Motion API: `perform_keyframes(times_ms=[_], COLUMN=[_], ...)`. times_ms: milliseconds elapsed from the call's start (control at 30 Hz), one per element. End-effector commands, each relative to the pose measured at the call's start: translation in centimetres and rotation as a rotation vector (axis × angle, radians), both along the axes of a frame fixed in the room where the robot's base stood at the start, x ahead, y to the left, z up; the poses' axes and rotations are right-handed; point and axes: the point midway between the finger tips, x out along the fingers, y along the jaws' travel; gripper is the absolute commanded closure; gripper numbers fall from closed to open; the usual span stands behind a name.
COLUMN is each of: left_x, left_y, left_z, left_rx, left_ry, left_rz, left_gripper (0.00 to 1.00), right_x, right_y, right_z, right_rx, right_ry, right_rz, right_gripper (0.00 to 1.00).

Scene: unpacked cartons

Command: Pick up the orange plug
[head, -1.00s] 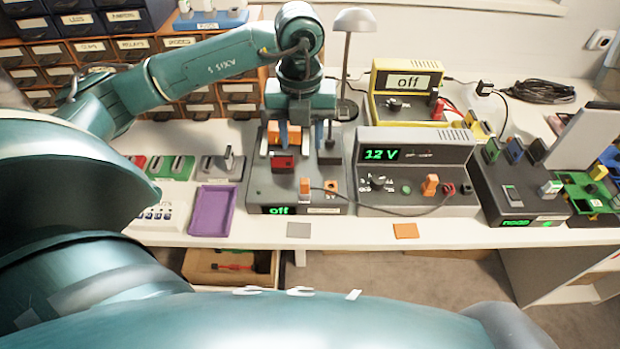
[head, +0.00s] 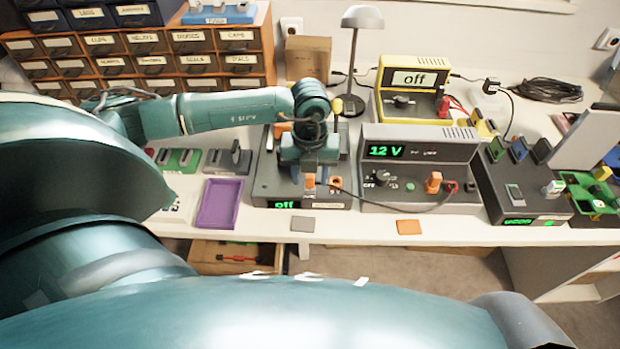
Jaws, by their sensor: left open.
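An orange plug (head: 310,181) stands at the front of the dark grey box (head: 270,185) whose green display reads "off". A dark cable runs from near it toward the 12 V power supply (head: 415,140). A second orange plug (head: 433,182) stands upright on the power supply's front. My left gripper (head: 309,171) points down over the dark grey box, right at the first orange plug. It is open, its fingers largely hidden by its own body; whether they touch the plug I cannot tell. My right gripper is not in view.
A purple tray (head: 219,204) lies left of the dark grey box. A lamp (head: 358,60) and a yellow meter (head: 410,90) stand behind. A grey square (head: 302,223) and an orange square (head: 409,227) mark the table's front edge. Drawers (head: 140,45) fill the back left.

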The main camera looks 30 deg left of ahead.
Motion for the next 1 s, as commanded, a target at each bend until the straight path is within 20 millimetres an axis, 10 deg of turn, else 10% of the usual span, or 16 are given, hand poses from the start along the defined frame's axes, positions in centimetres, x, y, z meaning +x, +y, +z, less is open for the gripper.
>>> perform_keyframes(times_ms=[667,1000], left_x=[0.01,0.02], left_y=[0.02,0.02], left_z=[0.06,0.08], left_rx=[0.001,0.001], left_ry=[-0.001,-0.001], left_rz=[0.0,0.0], left_gripper=[0.99,1.0], right_x=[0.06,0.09], right_y=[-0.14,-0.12], right_z=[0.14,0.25], right_rx=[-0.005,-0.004], right_ry=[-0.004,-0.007], right_rz=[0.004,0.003], right_gripper=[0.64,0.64])
